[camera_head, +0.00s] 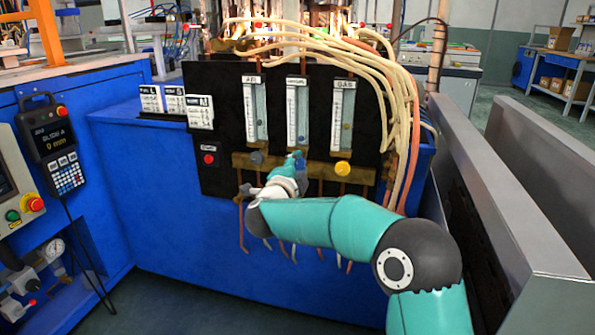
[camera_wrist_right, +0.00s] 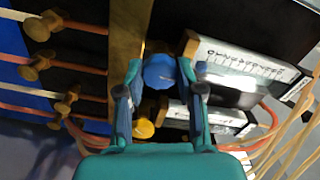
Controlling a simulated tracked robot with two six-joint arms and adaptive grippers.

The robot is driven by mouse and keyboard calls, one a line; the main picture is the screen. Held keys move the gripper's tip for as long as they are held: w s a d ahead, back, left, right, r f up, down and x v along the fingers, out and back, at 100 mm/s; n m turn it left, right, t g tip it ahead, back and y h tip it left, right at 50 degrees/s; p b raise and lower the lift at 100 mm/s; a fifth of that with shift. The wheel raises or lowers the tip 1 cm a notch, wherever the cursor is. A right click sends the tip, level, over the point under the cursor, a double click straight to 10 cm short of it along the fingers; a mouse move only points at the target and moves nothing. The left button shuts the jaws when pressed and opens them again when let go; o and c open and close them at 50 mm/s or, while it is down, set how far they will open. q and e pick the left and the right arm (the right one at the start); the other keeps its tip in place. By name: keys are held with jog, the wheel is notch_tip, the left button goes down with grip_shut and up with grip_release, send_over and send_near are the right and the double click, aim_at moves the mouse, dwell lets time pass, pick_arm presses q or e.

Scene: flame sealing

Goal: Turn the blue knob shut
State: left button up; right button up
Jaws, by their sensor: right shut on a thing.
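The blue knob (camera_wrist_right: 160,72) sits between the two fingers of my right gripper (camera_wrist_right: 160,78) in the right wrist view, and the gripper is shut on it. In the head view the blue knob (camera_head: 298,155) is mostly hidden by my right gripper (camera_head: 291,165), which reaches it at the brass strip below the middle flow tube (camera_head: 297,112). How far the knob is turned cannot be told. My left gripper is not in view.
A grey knob (camera_head: 257,157) is left of the blue one and a yellow knob (camera_head: 342,169) is right of it. Pale and orange hoses (camera_head: 398,110) hang over the black panel's right side. A grey metal trough (camera_head: 520,200) stands at the right.

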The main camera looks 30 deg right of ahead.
jog(key=shift+f, duration=0.25)
jog(key=o, duration=1.1)
jog(key=shift+r, duration=0.1)
jog(key=shift+s, duration=0.1)
jog(key=v, duration=1.2)
